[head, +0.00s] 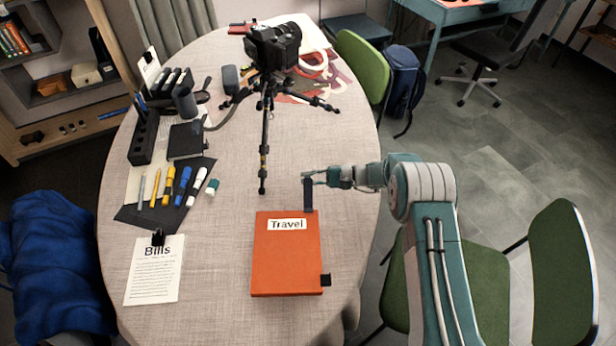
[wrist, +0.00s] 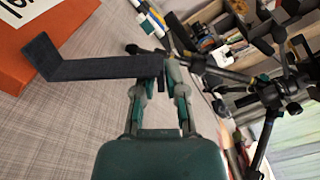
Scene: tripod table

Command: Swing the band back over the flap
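The orange folder (head: 286,255), labelled "Travel", lies flat near the front of the table. Its dark band (head: 308,194) stands up from the folder's far right corner, swung off the cover. In the wrist view the band (wrist: 100,67) bends at the folder's corner and runs as a flat strip to my fingers. My gripper (head: 307,176) is at the band's free end, just beyond the folder, and its fingers close in on that end; the exact contact is partly hidden by the strip. A small black piece (head: 325,280) sits at the folder's near right corner.
A camera on a tripod (head: 265,110) stands behind the folder, with one leg close to it. A "Bills" sheet with a clip (head: 155,270) lies left. Several markers (head: 180,188) lie on a dark mat further back. Green chairs (head: 480,275) stand at the right.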

